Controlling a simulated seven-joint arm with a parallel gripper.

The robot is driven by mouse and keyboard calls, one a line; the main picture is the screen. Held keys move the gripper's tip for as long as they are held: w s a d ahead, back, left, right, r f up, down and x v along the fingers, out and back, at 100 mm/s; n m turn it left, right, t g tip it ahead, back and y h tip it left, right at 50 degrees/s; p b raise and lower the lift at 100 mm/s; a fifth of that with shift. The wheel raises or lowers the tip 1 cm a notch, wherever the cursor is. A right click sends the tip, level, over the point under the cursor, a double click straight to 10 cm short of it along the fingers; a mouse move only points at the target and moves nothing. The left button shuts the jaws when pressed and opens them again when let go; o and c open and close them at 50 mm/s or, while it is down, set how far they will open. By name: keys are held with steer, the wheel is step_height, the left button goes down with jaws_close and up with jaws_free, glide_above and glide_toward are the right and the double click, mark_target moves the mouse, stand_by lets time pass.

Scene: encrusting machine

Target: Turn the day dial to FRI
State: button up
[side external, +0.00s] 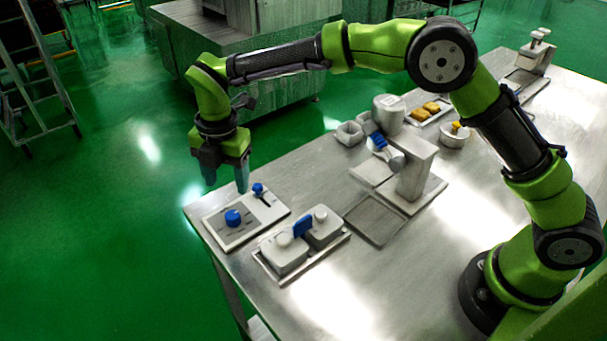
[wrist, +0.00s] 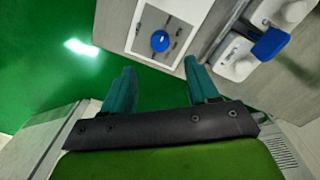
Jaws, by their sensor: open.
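The day dial appears to be the round blue knob (side external: 233,217) on a pale control panel (side external: 225,240) at the table's near left corner. It also shows in the wrist view (wrist: 160,41), with small markings around it too small to read, so I cannot tell which day it points to. A smaller blue-topped lever (side external: 258,189) sits on the same panel, to the right of the knob. My gripper (side external: 226,186) is open and empty, pointing down above the back part of the panel. Its teal fingers show in the wrist view (wrist: 162,92), apart from the knob.
Two lidded white containers with a blue handle (side external: 303,227) stand on a tray right of the panel. A machine with a grey column (side external: 414,170) stands mid-table. Yellow items (side external: 431,107) lie on a tray farther back. Green floor lies beyond the table's left edge.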

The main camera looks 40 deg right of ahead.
mark_target(232, 215)
step_height(232, 215, down, 10)
steer(key=shift+w+a+r, duration=0.15)
steer(key=shift+r, duration=0.05)
steer(key=shift+c, duration=0.2)
steer(key=c, duration=1)
